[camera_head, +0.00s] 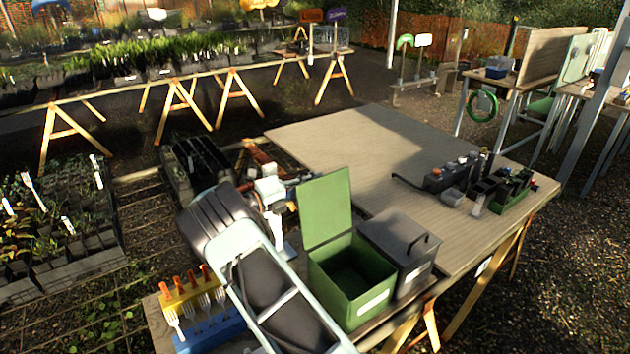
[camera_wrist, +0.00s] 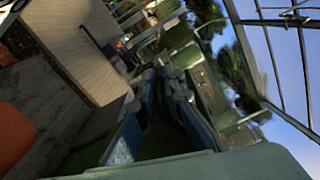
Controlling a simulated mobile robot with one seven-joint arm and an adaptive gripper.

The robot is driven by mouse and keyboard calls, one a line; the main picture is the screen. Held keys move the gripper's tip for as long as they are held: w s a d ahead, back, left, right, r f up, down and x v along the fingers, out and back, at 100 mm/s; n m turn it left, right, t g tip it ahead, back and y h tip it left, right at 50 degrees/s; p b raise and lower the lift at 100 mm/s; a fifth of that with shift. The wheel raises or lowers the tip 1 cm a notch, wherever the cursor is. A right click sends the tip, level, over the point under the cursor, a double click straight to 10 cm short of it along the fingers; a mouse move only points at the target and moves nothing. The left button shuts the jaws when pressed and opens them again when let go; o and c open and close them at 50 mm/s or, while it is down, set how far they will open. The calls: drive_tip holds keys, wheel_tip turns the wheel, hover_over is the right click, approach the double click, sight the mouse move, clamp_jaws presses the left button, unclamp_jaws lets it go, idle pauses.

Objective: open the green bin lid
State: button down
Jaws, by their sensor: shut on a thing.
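The green bin (camera_head: 350,285) stands at the near edge of the wooden table, and its dark inside shows. Its green lid (camera_head: 326,208) stands up roughly vertical at the bin's left side. My gripper (camera_head: 296,184) is at the lid's upper left edge, shut on it. The fingertips are small and partly hidden in the head view. In the wrist view the dark gripper fingers (camera_wrist: 165,85) show, but the grip itself is not clear there.
A dark grey lidded bin (camera_head: 398,250) with a handle stands right beside the green bin. A rack of forks and orange-handled tools (camera_head: 200,310) is at the near left. Dark trays and small items (camera_head: 490,185) are on the right. The table's middle (camera_head: 370,160) is clear.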

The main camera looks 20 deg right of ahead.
drive_tip(key=shift+s+f, duration=0.15)
drive_tip(key=shift+f, duration=0.35)
drive_tip(key=c, duration=2.1)
unclamp_jaws()
drive_tip(key=shift+r, duration=0.2)
drive_tip(key=v, duration=1.2)
